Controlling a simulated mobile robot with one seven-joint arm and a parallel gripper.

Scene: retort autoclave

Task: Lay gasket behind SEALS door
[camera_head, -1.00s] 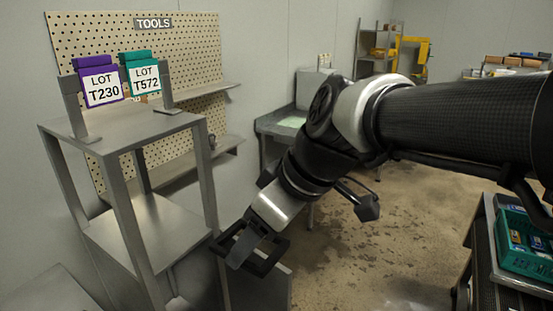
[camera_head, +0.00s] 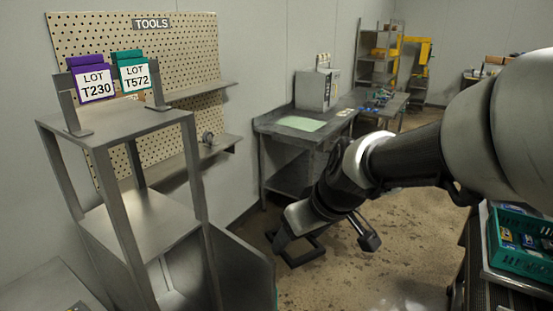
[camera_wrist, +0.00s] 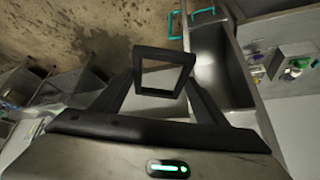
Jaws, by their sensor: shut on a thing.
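The gasket is a black square ring (camera_wrist: 165,54), held at the tips of my gripper (camera_wrist: 163,86) in the wrist view. My gripper is shut on it, and the middle of the ring is open. In the head view the gasket (camera_head: 307,259) hangs in the air above the floor, right of the metal stand. An open grey metal compartment (camera_wrist: 222,72) with teal handles (camera_wrist: 203,11) lies just right of the gasket in the wrist view. No SEALS label can be read, so I cannot tell whether this is the SEALS door.
A metal stand (camera_head: 120,128) carries purple (camera_head: 93,82) and teal (camera_head: 131,74) lot cards. A grey panel (camera_head: 240,272) is low beside it. A desk (camera_head: 295,135) stands behind, and a teal crate (camera_head: 520,252) is at right. Open floor lies between.

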